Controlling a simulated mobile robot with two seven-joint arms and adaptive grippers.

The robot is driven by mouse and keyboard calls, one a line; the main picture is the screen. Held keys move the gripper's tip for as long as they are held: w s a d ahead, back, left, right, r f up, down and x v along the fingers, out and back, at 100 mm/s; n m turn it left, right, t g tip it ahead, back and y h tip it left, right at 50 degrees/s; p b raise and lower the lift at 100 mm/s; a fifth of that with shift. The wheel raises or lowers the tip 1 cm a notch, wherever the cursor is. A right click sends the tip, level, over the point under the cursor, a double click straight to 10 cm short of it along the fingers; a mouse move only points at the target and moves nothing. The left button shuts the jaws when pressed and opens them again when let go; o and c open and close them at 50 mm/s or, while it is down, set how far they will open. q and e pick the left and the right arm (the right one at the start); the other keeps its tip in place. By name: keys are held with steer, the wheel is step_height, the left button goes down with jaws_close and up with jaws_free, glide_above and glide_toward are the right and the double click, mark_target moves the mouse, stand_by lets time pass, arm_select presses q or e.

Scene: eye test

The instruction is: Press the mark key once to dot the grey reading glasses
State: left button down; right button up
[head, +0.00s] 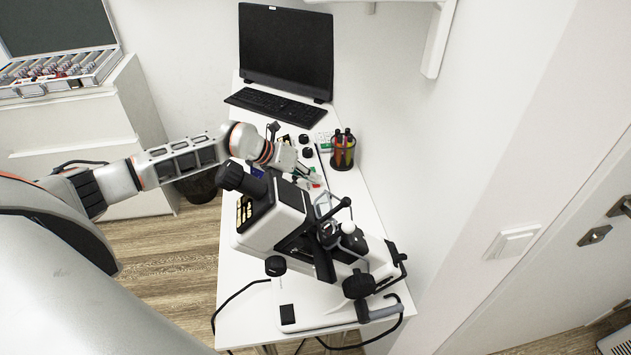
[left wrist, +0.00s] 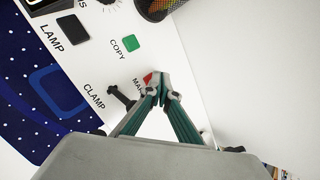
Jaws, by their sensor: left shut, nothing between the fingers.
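My left gripper (head: 314,179) reaches over the desk behind the white and black lens instrument (head: 275,215). In the left wrist view its fingers (left wrist: 161,92) are shut and empty. The red key (left wrist: 148,77) is right at the fingertips and partly hidden by them; its label, starting "MA", is partly covered. I cannot tell whether the tips touch it. The green COPY key (left wrist: 130,43) and the black LAMP key (left wrist: 73,29) lie on the same white panel. I cannot make out the grey reading glasses for sure. My right gripper is not in view.
A pen cup (head: 343,152) stands on the desk (head: 365,195) beside the wall. A monitor (head: 286,50) and keyboard (head: 277,106) are at the back. A dark blue screen (left wrist: 35,100) and a CLAMP label (left wrist: 94,97) are near the keys. A lens case (head: 60,72) sits on a cabinet at left.

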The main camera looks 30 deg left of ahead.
arm_select(q)
steer(key=shift+w+r, duration=0.15)
steer(key=shift+r, duration=0.1)
steer(key=shift+r+p, duration=0.35)
steer(key=shift+r, duration=0.1)
step_height(320, 180, up, 4)
steer(key=p, duration=0.3)
steer(key=shift+r+p, duration=0.15)
steer(key=shift+p, duration=0.25)
stand_by(0.3)
